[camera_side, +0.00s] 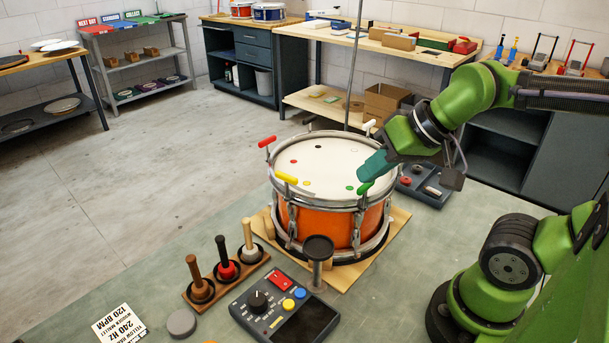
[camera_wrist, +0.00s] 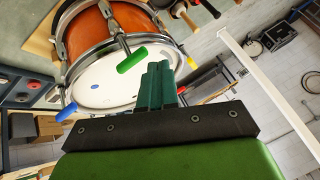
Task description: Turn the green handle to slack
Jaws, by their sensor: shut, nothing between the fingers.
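The green handle (camera_side: 366,188) sits at the near right rim of the orange drum (camera_side: 322,222). In the wrist view the green handle (camera_wrist: 131,60) lies just left of my fingertips, with a gap between. My gripper (camera_side: 371,172) has teal fingers. They are together with nothing between them, above the drum's right rim beside the handle. In the side view the fingers overlap the area close to the handle, so I cannot tell there whether they touch. My gripper (camera_wrist: 157,72) also shows in the wrist view.
Red (camera_side: 267,141), yellow (camera_side: 287,178) and white (camera_side: 369,124) handles stand around the rim. A blue handle (camera_wrist: 66,112) shows in the wrist view. A control box (camera_side: 284,308), a mallet rack (camera_side: 226,273) and a dark round-topped post (camera_side: 318,250) stand in front of the drum.

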